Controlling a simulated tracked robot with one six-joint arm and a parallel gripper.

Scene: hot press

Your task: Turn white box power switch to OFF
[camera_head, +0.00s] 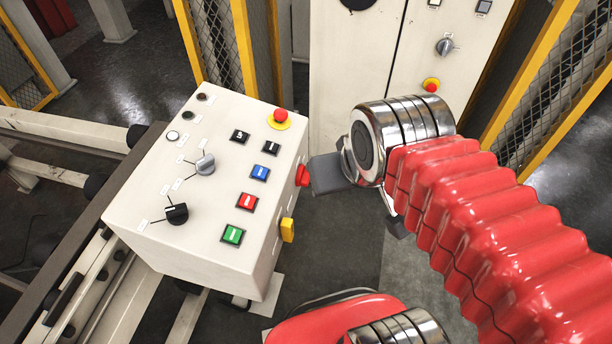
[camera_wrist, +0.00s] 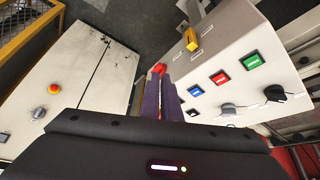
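The white box (camera_head: 200,225) is a control box with a sloped top, on the left in the head view and at the upper right in the wrist view (camera_wrist: 232,50). A red knob (camera_head: 302,176) sits on its right side wall; in the wrist view the red knob (camera_wrist: 158,68) shows at my fingertips. A yellow switch (camera_head: 287,230) is on the same wall, nearer the front. My gripper (camera_head: 312,174) reaches the red knob from the right. In the wrist view its two fingers (camera_wrist: 160,78) are slightly apart around the knob; whether they grip it is unclear. Lettering is unreadable.
The box top carries a black selector (camera_head: 177,213), a grey selector (camera_head: 205,164), coloured buttons and a red emergency button (camera_head: 281,116). A tall white cabinet (camera_head: 345,60) stands behind my gripper. Yellow mesh fencing (camera_head: 530,85) is at the right. Open floor lies below my gripper.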

